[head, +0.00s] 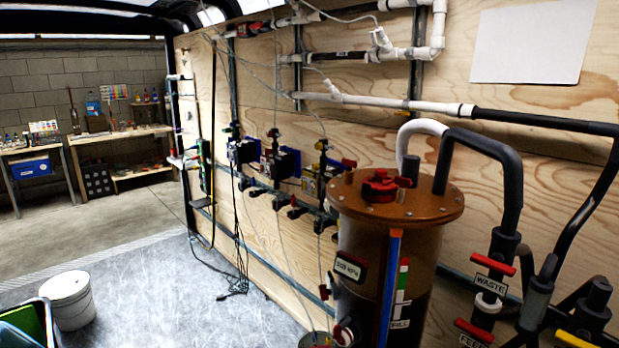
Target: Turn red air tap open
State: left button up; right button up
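Several red taps and handles are in the head view, and I cannot tell which one is the air tap. A red knob (380,187) sits on the orange lid (440,195) of the large brown tank. A small red handle (349,162) is at the wall filters, just behind the lid. Another small red handle (324,292) is left of the tank. A red fitting (249,30) is on the upper wall pipe. A red handle (494,264) is above the "WASTE" label. Neither of my grippers is in view.
Dark pipes (512,190) and valves crowd the right side of the tank. Cables hang along the plywood wall (440,85). A white bucket (68,300) stands at the lower left. The grey floor (170,300) between bucket and wall is mostly clear.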

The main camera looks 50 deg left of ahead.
aim_at(349, 164)
jog(key=u, duration=1.5)
jog(key=i+j+z, duration=0.3)
jog(key=j, duration=0.35)
jog(key=i, duration=0.05)
